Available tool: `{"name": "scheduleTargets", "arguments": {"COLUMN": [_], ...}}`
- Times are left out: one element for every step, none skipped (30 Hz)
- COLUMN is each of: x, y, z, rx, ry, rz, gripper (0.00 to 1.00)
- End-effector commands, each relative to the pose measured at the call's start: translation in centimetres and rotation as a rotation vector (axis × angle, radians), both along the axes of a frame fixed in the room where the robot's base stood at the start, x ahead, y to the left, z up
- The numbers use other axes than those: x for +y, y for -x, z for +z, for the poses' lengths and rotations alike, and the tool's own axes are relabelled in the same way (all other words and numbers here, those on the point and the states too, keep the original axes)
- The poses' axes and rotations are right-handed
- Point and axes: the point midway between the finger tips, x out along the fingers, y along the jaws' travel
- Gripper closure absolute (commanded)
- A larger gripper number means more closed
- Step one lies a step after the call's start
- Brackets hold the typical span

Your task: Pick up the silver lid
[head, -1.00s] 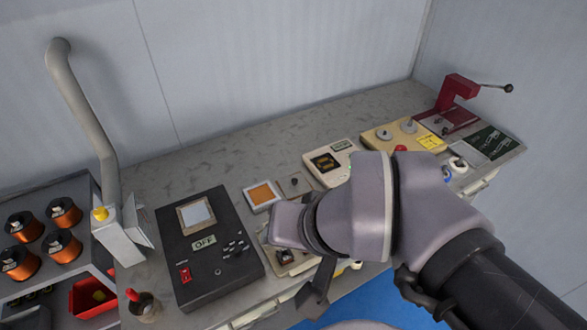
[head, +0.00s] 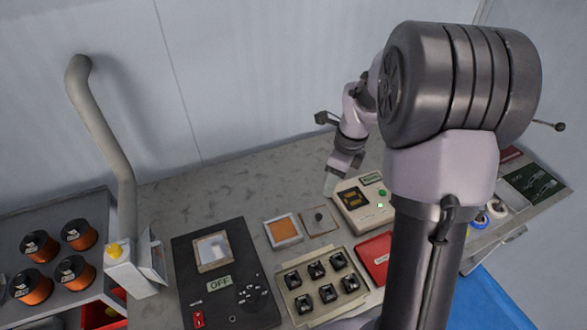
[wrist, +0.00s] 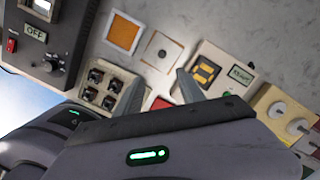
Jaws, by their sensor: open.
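A flat square silver-grey plate with a dark knob at its centre, which looks like the silver lid (head: 327,212), lies on the bench just right of an orange square pad (head: 285,230). In the wrist view the lid (wrist: 170,43) lies beyond my gripper's fingertips, near the middle top. My gripper (wrist: 160,84) is open and empty, its two fingers apart. In the head view my gripper (head: 331,183) is above the bench near the lid's back right, beside the cream device; its fingers are small and partly unclear there.
A cream device (head: 352,212) with a dark display stands right of the lid. A tray of several black parts (head: 287,306) and a red box (head: 373,262) lie in front. A black control panel (head: 188,262) is at left. The bench behind the lid (head: 235,190) is clear.

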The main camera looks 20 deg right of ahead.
Motion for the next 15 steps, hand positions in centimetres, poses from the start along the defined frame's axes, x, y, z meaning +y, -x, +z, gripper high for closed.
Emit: {"name": "scheduleTargets", "arguments": {"x": [-0.3, -0.3, -0.2, -0.1, 0.0, 0.1, 0.2, 0.3, 0.5, 0.5, 0.6, 0.7, 0.7, 0.8, 0.8], "y": [-0.1, -0.2, -0.3, -0.3, -0.4, -0.6, -0.7, -0.8, -0.9, -1.1, -1.1, -1.2, -1.3, -1.4, -1.4], "z": [-0.9, -1.5, -2.6, -3.5, -4.4, -5.8, -6.7, -7.6, -8.8, -9.6, -10.3, -11.1, -11.6, -12.0, -12.4], "rx": [0.01, 0.012, 0.014, 0.015, 0.014, 0.015, 0.013, 0.014, 0.015, 0.013, 0.013, 0.013, 0.012, 0.013, 0.012], "ry": [-0.006, -0.007, -0.008, -0.008, -0.007, -0.008, -0.008, -0.008, -0.008, -0.007, -0.007, -0.007, -0.006, -0.007, -0.007], "rz": [-0.027, -0.035, -0.04, -0.039, -0.037, -0.037, -0.036, -0.035, -0.035, -0.035, -0.035, -0.035, -0.035, -0.034, -0.035], "gripper": [0.54, 0.54, 0.54, 0.54, 0.54, 0.54, 0.54, 0.54, 0.54, 0.54, 0.54, 0.54, 0.54, 0.54, 0.54]}}
